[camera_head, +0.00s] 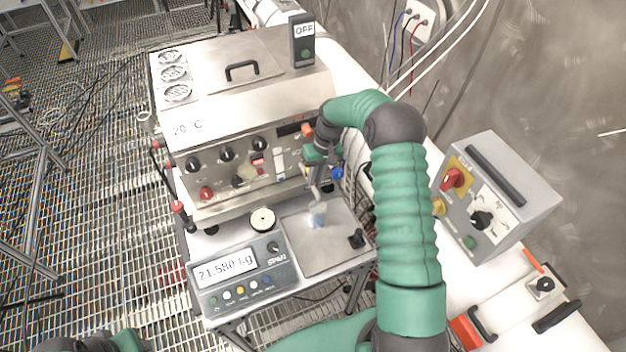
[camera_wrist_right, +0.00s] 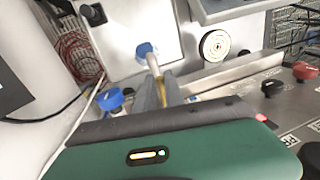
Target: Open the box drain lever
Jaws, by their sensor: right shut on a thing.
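The metal box (camera_head: 250,95) stands on the table with a "20 °C" marking and a front panel of knobs. My right gripper (camera_head: 318,190) reaches down at the box's front right corner. In the right wrist view its two grey fingers (camera_wrist_right: 160,92) are shut around a pale rod with a blue end (camera_wrist_right: 147,51). The blue end also shows in the head view (camera_head: 317,216), above the scale plate. I take this rod to be the drain lever, but its root is hidden by the fingers. Only part of my left arm shows at bottom left; its gripper is out of view.
A scale (camera_head: 243,275) with a "21.580 kg" display and a metal plate (camera_head: 330,245) lie in front of the box. A blue knob (camera_wrist_right: 110,100) sits beside the fingers. A grey control box (camera_head: 495,195) is at the right. Cables run along the wall.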

